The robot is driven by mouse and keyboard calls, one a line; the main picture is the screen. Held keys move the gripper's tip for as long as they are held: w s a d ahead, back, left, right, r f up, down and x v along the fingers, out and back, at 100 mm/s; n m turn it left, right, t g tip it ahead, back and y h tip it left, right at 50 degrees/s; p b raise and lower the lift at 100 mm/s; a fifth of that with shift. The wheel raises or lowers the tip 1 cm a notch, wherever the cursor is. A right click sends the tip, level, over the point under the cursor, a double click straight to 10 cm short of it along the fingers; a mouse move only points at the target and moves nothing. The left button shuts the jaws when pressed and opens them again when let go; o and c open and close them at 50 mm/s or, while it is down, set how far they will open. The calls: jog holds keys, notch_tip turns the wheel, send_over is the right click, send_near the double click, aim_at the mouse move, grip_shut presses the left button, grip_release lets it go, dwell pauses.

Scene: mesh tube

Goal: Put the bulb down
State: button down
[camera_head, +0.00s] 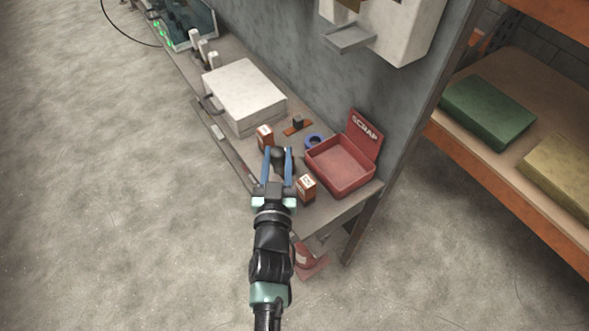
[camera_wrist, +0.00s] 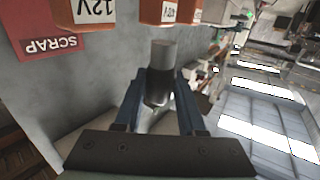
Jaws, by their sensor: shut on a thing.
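My gripper (camera_head: 278,153) reaches over the narrow bench (camera_head: 323,213) with its two blue fingers shut on a bulb (camera_head: 278,160). In the wrist view the bulb (camera_wrist: 160,58) stands out between the fingers (camera_wrist: 158,90), its grey cylindrical end pointing away from my gripper and its darker rounded part between the fingers. In the head view the bulb is dark and partly hidden by the fingers. I cannot tell how far it is above the bench.
Small orange-brown boxes stand on both sides of my gripper, one at left (camera_head: 265,137) and one at right (camera_head: 306,187). The red SCRAP bin (camera_head: 340,186) is at right, near a blue tape ring (camera_head: 314,141). A white case (camera_head: 245,92) stands farther back. A grey wall backs the bench.

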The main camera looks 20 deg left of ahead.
aim_at(279, 173)
notch_tip(279, 173, down, 5)
jog(key=b, duration=0.2)
jog(key=shift+s+r+b, duration=0.15)
jog(key=shift+b, duration=0.15)
jog(key=shift+f+b, duration=0.75)
jog(key=shift+f, duration=1.3)
jog(key=shift+f, duration=0.15)
jog(key=c, duration=0.8)
grip_release()
jog(key=shift+o, duration=0.2)
jog(key=v, duration=1.2)
jog(key=shift+r, duration=0.2)
